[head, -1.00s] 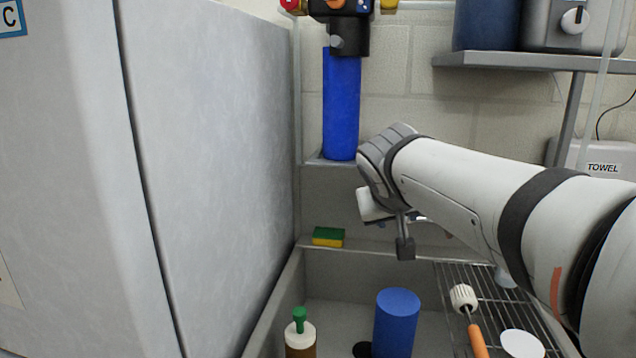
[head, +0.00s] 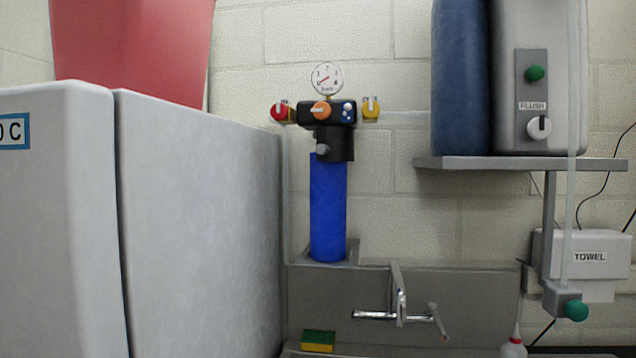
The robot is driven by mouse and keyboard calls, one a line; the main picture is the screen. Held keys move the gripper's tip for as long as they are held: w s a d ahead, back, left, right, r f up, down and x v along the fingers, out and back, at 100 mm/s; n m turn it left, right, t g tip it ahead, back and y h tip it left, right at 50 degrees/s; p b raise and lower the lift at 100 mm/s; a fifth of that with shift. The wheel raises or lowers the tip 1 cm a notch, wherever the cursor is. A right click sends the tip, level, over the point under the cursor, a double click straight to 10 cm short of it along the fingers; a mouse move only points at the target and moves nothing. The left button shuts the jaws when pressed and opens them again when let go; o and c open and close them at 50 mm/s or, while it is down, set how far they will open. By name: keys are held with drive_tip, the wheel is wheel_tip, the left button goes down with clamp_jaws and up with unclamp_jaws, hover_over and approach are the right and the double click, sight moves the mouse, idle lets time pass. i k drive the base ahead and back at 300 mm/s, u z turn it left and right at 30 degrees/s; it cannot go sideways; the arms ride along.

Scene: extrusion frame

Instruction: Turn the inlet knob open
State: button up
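A water filter with a blue cylinder (head: 328,210) stands upright against the back wall in the head view. Its black head (head: 335,140) carries a round white gauge (head: 326,78) on top. A red knob (head: 280,111) is on the left side, an orange knob (head: 321,111) on the front, and a yellow knob (head: 371,108) on the right. No readable label shows which one is the inlet knob. My gripper and arm are out of this view.
A tall grey cabinet (head: 200,220) fills the left, with a red container (head: 130,45) on top. A shelf (head: 500,163) at right carries a dark blue cylinder (head: 460,80) and a grey dispenser (head: 508,75). A metal faucet (head: 399,310) stands below the filter.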

sight(280, 111)
drive_tip(key=z, duration=1.15)
drive_tip(key=k, duration=1.05)
drive_tip(key=u, duration=0.8)
drive_tip(key=i, duration=1)
drive_tip(key=u, duration=0.05)
